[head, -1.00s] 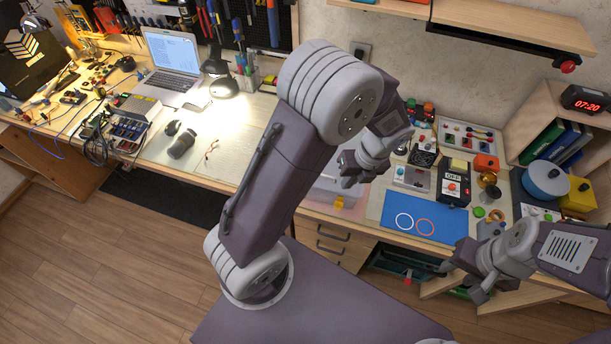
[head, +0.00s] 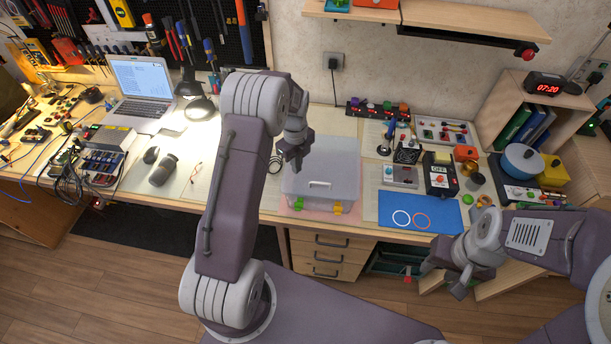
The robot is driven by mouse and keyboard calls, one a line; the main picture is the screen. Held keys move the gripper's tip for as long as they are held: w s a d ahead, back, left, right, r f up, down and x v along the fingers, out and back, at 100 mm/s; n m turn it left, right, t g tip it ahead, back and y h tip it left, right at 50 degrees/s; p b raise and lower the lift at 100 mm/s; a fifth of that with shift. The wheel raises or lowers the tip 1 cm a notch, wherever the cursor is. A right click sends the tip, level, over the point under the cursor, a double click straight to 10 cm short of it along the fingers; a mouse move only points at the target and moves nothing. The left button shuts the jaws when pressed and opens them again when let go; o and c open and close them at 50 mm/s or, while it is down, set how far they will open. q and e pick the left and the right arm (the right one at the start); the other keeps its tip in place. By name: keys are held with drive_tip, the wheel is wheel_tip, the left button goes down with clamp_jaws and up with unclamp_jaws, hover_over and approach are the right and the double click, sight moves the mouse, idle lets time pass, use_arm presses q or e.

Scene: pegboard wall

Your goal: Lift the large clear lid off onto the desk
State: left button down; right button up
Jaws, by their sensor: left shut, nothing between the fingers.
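The large clear lid (head: 338,168) lies on top of a clear box (head: 318,205) on the desk, in the middle of the head view. A white handle (head: 320,184) shows on the lid's front part. A green latch (head: 298,203) and a yellow latch (head: 337,208) show at the box's front. My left gripper (head: 298,166) is shut and empty, over the lid's back left part; I cannot tell whether it touches. My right gripper (head: 448,281) looks open and empty, in front of the desk's edge, low at the right. The lid's back left corner is partly hidden by my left arm.
A blue mat (head: 420,211) with two rings lies right of the box. Behind it stand a grey switch box (head: 400,175) and a black OFF box (head: 440,177). Left of my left arm, the desk (head: 215,150) has bare room near glasses and a dark mouse (head: 163,170).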

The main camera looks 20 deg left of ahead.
sight(312, 182)
use_arm(q)
wheel_tip(312, 182, down, 2)
drive_tip(key=shift+d+f, duration=0.1)
drive_tip(key=shift+d, duration=0.05)
drive_tip(key=d, duration=0.1)
drive_tip(key=s+d+p, duration=0.1)
drive_tip(key=d, duration=0.1)
drive_tip(key=shift+s+d, duration=0.3)
drive_tip(key=shift+d, duration=0.05)
drive_tip(key=shift+w, duration=0.15)
drive_tip(key=shift+s+d, duration=0.25)
drive_tip(key=shift+d, duration=0.3)
drive_tip(key=shift+s+d, duration=0.25)
drive_tip(key=shift+d, duration=0.35)
